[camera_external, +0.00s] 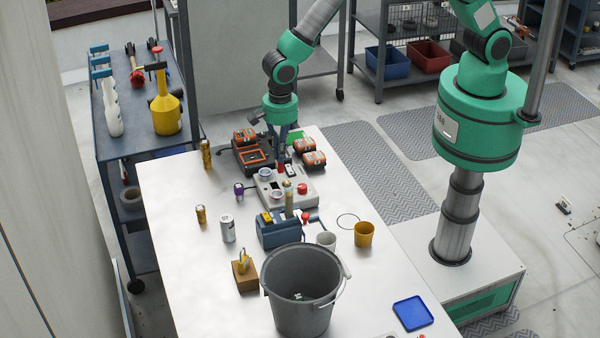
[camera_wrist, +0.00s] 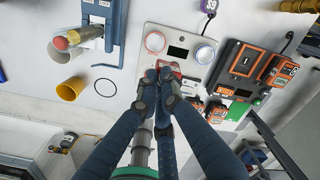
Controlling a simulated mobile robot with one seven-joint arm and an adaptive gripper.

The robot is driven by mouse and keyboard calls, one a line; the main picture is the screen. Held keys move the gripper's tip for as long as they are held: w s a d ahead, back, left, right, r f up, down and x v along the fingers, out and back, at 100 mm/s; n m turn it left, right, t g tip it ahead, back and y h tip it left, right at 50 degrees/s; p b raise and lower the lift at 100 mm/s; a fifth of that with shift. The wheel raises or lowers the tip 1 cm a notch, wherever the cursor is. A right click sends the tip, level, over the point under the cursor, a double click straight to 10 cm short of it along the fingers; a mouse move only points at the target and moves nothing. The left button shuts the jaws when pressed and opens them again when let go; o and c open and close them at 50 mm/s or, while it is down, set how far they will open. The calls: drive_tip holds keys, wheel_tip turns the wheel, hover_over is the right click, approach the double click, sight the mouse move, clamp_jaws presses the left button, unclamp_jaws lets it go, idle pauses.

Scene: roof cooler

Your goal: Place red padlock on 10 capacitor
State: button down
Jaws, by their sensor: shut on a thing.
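My gripper (camera_external: 281,158) points down, close above the grey control box. It is shut on a small red thing, apparently the red padlock (camera_wrist: 168,67); the fingertips (camera_wrist: 157,78) hide much of it. Several cylinders that may be capacitors stand on the table in the outside view: a silver one (camera_external: 227,229), a short gold one (camera_external: 201,215), a tall gold one (camera_external: 206,154) and a purple-topped one (camera_external: 239,190). The purple one carries a "9" in the wrist view (camera_wrist: 210,5). I cannot read a "10" on any of them.
The control box (camera_external: 309,200) has two round dials and a red knob. An orange-and-black charger (camera_external: 252,155) and battery packs (camera_external: 314,158) stand beyond it. A blue device (camera_external: 280,234), cups (camera_external: 364,235) and a grey bucket (camera_external: 301,307) are nearer. The table's left side is mostly clear.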

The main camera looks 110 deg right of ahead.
drive_tip(key=w+a+p, duration=0.1)
drive_tip(key=w+a, duration=0.2)
drive_tip(key=a, duration=0.4)
drive_tip(key=shift+w+n, duration=0.3)
drive_tip(key=shift+w, duration=0.1)
drive_tip(key=shift+w+a, duration=0.15)
drive_tip(key=p, duration=0.3)
hover_over(228, 221)
drive_tip(key=f, duration=0.2)
drive_tip(key=shift+w+r, duration=0.1)
drive_tip(key=shift+r, duration=0.1)
drive_tip(key=shift+f+p, duration=0.6)
drive_tip(key=shift+f, duration=1.2)
drive_tip(key=shift+f, duration=0.2)
drive_tip(key=c, duration=1.9)
unclamp_jaws()
drive_tip(key=shift+c, duration=0.2)
